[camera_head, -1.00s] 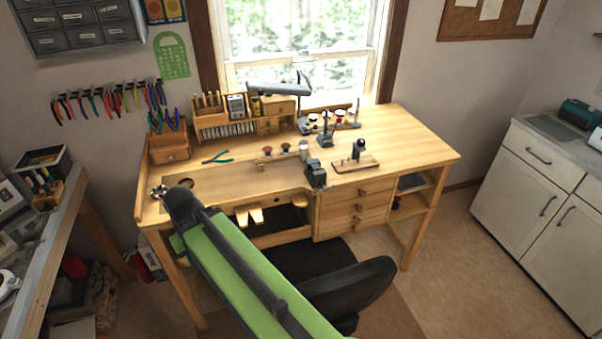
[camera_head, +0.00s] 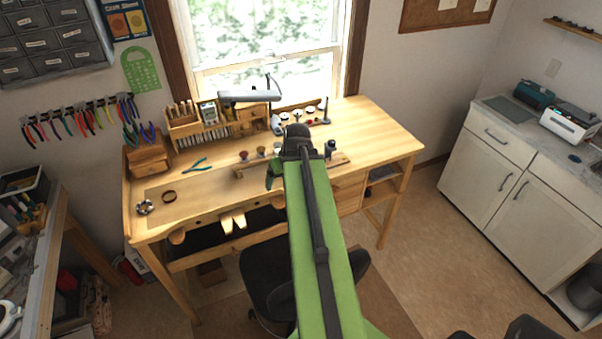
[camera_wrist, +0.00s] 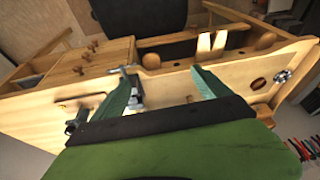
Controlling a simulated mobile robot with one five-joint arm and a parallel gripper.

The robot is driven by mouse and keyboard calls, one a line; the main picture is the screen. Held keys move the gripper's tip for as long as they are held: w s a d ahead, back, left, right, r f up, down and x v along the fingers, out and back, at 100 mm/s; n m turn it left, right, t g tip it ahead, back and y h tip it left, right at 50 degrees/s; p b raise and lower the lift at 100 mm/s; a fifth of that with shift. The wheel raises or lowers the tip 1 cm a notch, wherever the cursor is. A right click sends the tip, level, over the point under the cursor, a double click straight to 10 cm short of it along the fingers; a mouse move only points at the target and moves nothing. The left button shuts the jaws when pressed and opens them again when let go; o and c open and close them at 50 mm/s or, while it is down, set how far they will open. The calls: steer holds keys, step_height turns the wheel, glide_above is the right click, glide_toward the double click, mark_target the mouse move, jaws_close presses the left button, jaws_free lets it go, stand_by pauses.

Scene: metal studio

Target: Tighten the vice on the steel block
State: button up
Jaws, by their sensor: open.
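The vice (camera_wrist: 136,88) shows in the wrist view as a small grey metal body with a cross handle at the bench's front edge. It lies between my fingers, close beside the left one; I cannot tell whether they touch. My gripper (camera_wrist: 162,76) is open, with its two green fingers spread over the bench edge. In the head view my arm covers the vice, and only part of my gripper (camera_head: 275,171) shows at the bench's front. I cannot make out the steel block separately from the vice.
The wooden workbench (camera_head: 380,144) carries pliers (camera_head: 195,165), a tool rack (camera_head: 190,128) and a lamp (camera_head: 250,96). A dark stand tool (camera_head: 330,148) is just right of my arm. A black chair (camera_head: 265,275) is below my arm.

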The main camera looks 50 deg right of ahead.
steer(key=s+d+r+m+h+p, duration=0.1)
steer(key=s+d+r, duration=0.1)
steer(key=s+d, duration=0.15)
steer(key=s+d+r+p, duration=0.1)
steer(key=s+d+r, duration=0.1)
steer(key=d, duration=0.3)
steer(key=shift+t, duration=0.4)
steer(key=b+x, duration=0.5)
steer(key=x, duration=0.1)
steer(key=b+x, duration=1.1)
steer(key=x, duration=0.1)
steer(key=shift+w+a+b, duration=0.2)
steer(key=shift+a+b, duration=0.05)
steer(key=shift+b, duration=0.15)
steer(key=shift+r, duration=0.1)
steer(key=c, duration=1.3)
